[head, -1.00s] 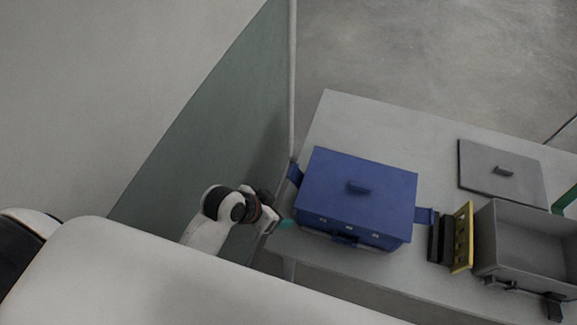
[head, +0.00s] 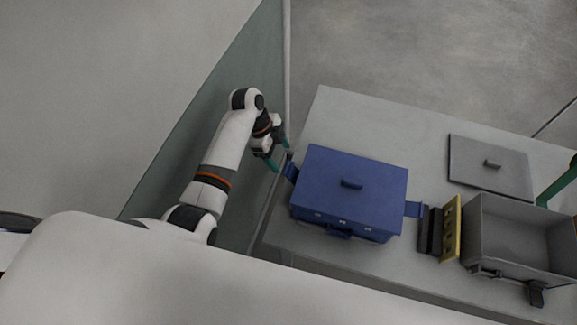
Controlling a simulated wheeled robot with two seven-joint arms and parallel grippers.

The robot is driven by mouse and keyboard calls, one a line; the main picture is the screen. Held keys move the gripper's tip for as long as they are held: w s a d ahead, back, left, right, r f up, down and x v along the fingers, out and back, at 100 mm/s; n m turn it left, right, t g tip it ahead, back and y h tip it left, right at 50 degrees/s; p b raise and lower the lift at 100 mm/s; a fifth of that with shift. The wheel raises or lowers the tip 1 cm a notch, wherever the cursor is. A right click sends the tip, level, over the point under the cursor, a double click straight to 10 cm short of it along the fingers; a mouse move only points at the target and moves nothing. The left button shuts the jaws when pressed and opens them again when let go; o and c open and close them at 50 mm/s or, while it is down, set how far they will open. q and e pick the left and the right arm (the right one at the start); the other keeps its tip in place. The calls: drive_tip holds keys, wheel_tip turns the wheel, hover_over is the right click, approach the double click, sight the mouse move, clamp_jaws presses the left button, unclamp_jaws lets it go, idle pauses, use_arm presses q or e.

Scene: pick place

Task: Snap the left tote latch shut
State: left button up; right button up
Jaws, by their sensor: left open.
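A blue tote (head: 350,190) with a closed lid and a knob on top stands on the table. Its left latch (head: 291,172) is a blue flap sticking out from the left side, angled outward. Its right latch (head: 413,209) sticks out from the right side, and a front latch (head: 339,231) shows low on the front face. My left gripper (head: 280,156) is open and empty, with teal fingertips, just up and left of the left latch. Whether a fingertip touches the latch, I cannot tell.
The light grey table (head: 390,125) has free room behind the tote. To the right are dark blocks (head: 430,230), a yellow slotted piece (head: 452,229), an open grey bin (head: 515,262) and a grey lid (head: 490,167). A green wall panel (head: 215,130) stands close left.

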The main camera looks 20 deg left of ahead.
sight(291, 168)
use_arm(q)
drive_tip(key=x, duration=0.7)
drive_tip(key=shift+d+f+p, duration=0.2)
drive_tip(key=shift+f+p, duration=0.15)
drive_tip(key=shift+f, duration=0.05)
drive_tip(key=c, duration=1)
drive_tip(key=shift+d+r+y+p, duration=0.35)
drive_tip(key=shift+r+y+p, duration=0.05)
drive_tip(key=shift+y+p, duration=0.45)
drive_tip(key=shift+d+y+p, duration=0.2)
drive_tip(key=shift+y+p, duration=0.1)
drive_tip(key=shift+y, duration=0.15)
drive_tip(key=shift+d+y, duration=0.35)
drive_tip(key=shift+y, duration=0.55)
drive_tip(key=o, duration=1)
